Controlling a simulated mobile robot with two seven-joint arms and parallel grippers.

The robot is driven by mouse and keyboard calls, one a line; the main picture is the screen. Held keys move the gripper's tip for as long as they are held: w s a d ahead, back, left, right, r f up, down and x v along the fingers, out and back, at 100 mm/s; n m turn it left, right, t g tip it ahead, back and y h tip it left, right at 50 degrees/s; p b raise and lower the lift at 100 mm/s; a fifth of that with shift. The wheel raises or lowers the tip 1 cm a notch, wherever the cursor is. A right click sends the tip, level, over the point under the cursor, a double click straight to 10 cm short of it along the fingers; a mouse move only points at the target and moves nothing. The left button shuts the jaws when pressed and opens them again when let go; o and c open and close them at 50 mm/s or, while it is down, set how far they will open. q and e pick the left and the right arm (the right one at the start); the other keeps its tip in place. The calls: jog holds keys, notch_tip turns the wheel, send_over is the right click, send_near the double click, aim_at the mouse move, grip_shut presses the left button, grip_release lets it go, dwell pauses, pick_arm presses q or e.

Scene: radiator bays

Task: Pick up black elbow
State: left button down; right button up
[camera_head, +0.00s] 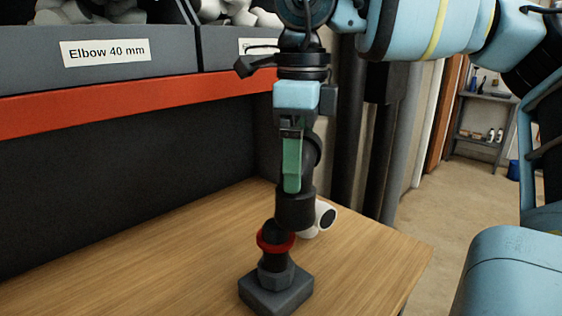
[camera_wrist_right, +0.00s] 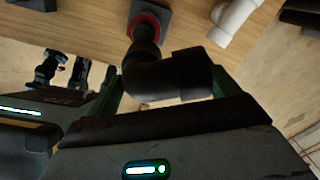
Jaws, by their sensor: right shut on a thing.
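The black elbow (camera_head: 295,212) is held between the green fingers of my right gripper (camera_head: 292,187), one end pointing down. In the right wrist view the elbow (camera_wrist_right: 172,78) lies between the two green fingers, with its wide socket to the right. Below it in the head view is a dark square base (camera_head: 276,292) with a short black pipe and a red ring (camera_head: 276,242). The elbow's lower end overlaps the top of this pipe in view; I cannot tell whether they are joined or only lined up. My left gripper is not in view.
A white pipe fitting (camera_head: 322,218) lies on the wooden table (camera_head: 150,260) just behind the base. A grey bin (camera_head: 130,50) labelled "Elbow 40 mm" stands on a red-edged shelf (camera_head: 130,102) above. The table's left part is clear; its right edge is close.

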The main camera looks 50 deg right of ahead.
jog(key=s+d+r, duration=0.1)
jog(key=s+d, duration=0.3)
jog(key=s, duration=0.8)
jog(key=shift+s+b, duration=0.2)
jog(key=shift+b, duration=0.15)
